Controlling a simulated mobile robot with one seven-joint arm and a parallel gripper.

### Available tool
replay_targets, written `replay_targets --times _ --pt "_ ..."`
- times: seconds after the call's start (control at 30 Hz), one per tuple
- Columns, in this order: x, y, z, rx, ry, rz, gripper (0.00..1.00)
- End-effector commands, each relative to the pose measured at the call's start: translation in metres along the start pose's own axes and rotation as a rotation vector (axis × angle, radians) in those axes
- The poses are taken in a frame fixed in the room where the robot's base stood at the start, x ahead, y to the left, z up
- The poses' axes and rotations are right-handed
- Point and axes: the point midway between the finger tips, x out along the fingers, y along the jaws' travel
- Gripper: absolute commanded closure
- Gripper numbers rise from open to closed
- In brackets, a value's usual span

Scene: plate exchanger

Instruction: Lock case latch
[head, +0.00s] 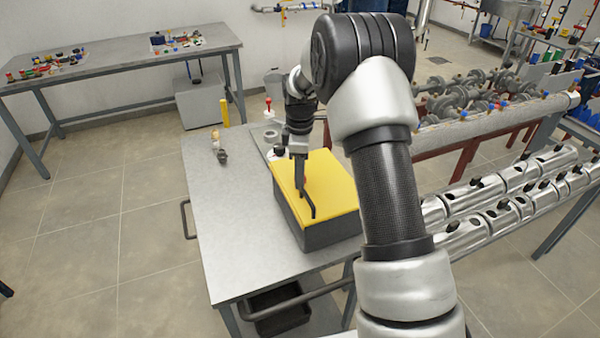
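The case (335,188) sits on the metal table, with a flat yellow lid and dark grey sides. The lid looks closed. A thin black bent bar (312,208) shows on the lid; I cannot tell if it is a handle or part of my gripper. No latch can be made out; the far sides of the case are hidden from this view. My gripper (301,188) points down over the left part of the lid. Its dark fingers are small here, and I cannot tell whether they touch the lid or hold anything.
The table (225,240) has free room left of the case. A small brass-coloured fitting (220,148) and a yellow post (224,112) stand toward its back left. A rail runs along the table's front edge. Metal cylinders (480,225) lie on a rack at right.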

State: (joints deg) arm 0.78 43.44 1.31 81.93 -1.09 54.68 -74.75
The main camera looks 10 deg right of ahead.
Motion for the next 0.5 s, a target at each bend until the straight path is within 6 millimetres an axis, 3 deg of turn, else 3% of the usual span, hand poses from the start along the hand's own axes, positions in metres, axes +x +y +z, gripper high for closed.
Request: replay_targets --times 0.23,0.4,0.5 --pt "0.0008 0.0002 0.0000 0.000 0.000 0.001 0.66" --pt "0.0006 0.0002 0.0000 0.000 0.000 0.001 0.93" --pt "0.0005 0.0002 0.0000 0.000 0.000 0.001 0.97"
